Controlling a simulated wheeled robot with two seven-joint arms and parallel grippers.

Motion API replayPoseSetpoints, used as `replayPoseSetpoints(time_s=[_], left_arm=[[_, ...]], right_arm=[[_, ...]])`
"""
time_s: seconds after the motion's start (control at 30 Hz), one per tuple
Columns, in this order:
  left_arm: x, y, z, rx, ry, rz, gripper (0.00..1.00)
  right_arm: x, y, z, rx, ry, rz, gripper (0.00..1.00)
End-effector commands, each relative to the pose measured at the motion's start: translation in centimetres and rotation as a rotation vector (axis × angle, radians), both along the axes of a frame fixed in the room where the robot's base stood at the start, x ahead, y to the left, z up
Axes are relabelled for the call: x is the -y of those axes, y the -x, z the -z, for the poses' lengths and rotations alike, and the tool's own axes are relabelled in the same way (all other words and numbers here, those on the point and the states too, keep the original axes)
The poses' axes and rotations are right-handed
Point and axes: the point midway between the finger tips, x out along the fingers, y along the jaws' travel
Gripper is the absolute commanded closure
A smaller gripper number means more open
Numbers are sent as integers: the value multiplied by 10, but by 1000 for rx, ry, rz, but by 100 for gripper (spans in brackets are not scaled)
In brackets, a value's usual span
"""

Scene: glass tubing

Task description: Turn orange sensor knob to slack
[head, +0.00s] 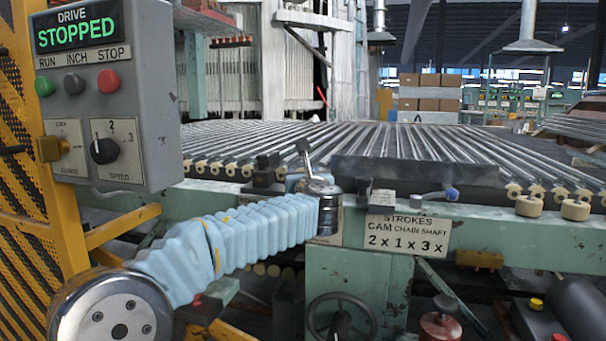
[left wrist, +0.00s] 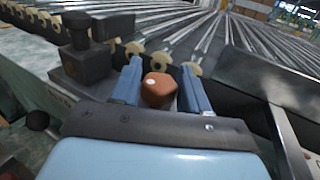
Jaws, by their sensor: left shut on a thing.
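The orange sensor knob (left wrist: 157,91) shows in the left wrist view, with a pale dot on its upper left. My left gripper (left wrist: 160,80) has its two blue fingers on either side of the knob and is shut on it. In the head view my left arm, in a pale blue sleeve, reaches from the lower left to the machine's front rail. The knob is hidden there behind the end of my arm. No marks or scale around the knob can be read. My right gripper is in neither view.
A grey control panel (head: 157,125) reading DRIVE STOPPED stands at the left. Rows of glass tubes (head: 270,140) lie on rollers behind the green rail (head: 480,225). A dark block (left wrist: 85,65) with a post stands left of my fingers; a dark plate (left wrist: 265,80) lies right.

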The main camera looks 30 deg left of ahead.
Motion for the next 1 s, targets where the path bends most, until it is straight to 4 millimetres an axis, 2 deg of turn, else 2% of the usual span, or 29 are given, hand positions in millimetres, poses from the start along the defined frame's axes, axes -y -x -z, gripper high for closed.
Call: replayPoseSetpoints(time_s=[0.63,0.67,0.77,1.0], left_arm=[[0,0,1,-1,1,-50,86],[0,0,1,-1,1,-50,52],[0,0,0,-1,1,-50,37],[0,0,0,1,1,-50,36]], right_arm=[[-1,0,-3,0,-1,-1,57],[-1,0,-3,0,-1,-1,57],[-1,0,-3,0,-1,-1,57],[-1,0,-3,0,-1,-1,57]])
